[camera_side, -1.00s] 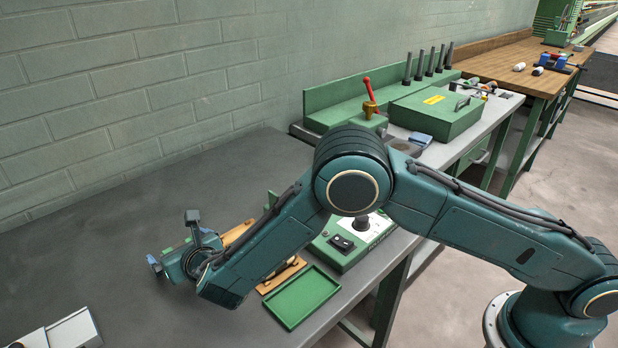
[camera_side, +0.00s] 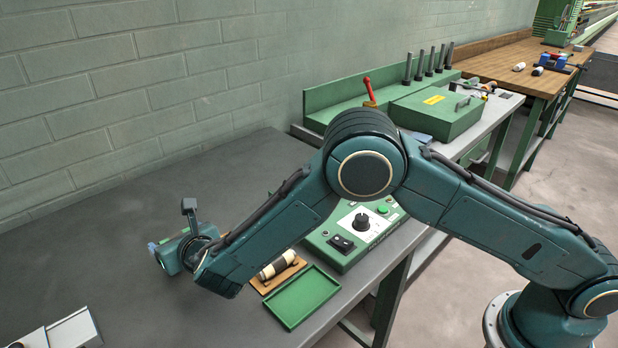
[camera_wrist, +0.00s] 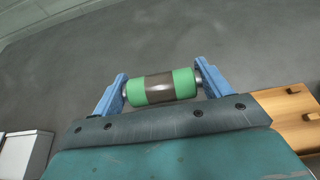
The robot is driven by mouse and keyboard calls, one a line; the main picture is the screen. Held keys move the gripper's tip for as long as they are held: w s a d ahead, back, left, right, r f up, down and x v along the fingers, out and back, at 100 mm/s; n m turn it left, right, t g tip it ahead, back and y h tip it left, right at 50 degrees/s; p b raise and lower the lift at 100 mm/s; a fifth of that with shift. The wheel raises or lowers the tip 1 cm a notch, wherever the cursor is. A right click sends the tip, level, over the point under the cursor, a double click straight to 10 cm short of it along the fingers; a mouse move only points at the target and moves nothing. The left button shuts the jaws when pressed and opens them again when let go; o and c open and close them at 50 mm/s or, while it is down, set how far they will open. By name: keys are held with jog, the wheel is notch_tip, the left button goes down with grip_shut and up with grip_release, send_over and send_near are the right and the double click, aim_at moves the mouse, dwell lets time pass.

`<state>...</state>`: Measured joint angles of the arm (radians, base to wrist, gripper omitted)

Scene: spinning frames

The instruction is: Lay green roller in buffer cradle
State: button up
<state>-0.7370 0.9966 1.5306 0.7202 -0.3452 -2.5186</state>
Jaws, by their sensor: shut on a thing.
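My gripper (camera_wrist: 160,84) is shut on the green roller (camera_wrist: 184,82), which has a dark brown middle band. The blue fingers hold it by its metal ends, level above the grey bench top in the wrist view. In the side view my gripper (camera_side: 158,250) is at the left, over the bench; the roller is hardly visible there. A wooden cradle (camera_side: 259,287) lies under my forearm, partly hidden, with a cream-and-dark roller (camera_side: 278,265) on its near end. In the wrist view a wooden piece (camera_wrist: 300,128) shows at the right edge, apart from the held roller.
A green tray (camera_side: 302,298) lies at the bench's front edge beside the cradle. A green control box (camera_side: 350,238) stands behind it. A pale grey block (camera_side: 75,330) sits at the lower left. The bench between is clear; a brick wall (camera_side: 130,90) stands behind.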

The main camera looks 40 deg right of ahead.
aim_at(177, 234)
notch_tip(177, 234, up, 17)
jog(key=shift+r, duration=0.2)
jog(key=shift+d, duration=0.15)
dwell(0.7)
jog(key=s+d+f+m+h, duration=0.1)
jog(key=s+d, duration=0.3)
jog(key=d, duration=0.6)
jog(key=s+d+f+m+h, duration=0.1)
jog(key=s+d+f, duration=0.2)
jog(key=d, duration=0.8)
jog(key=s+d+f+m+h, duration=0.1)
jog(key=s+d+f+h, duration=0.1)
jog(key=s+d, duration=0.4)
jog(key=d, duration=0.4)
jog(key=shift+d+f+g, duration=0.3)
jog(key=shift+d+f, duration=0.05)
jog(key=shift+w, duration=0.1)
jog(key=w+a+f+n+g+y, duration=0.1)
jog(key=w+a+f+n+y, duration=0.1)
jog(key=w+a+n+y, duration=0.1)
jog(key=shift+w+a+f+g+y, duration=0.15)
jog(key=shift+w+a+g+y, duration=0.3)
jog(key=shift+w, duration=0.7)
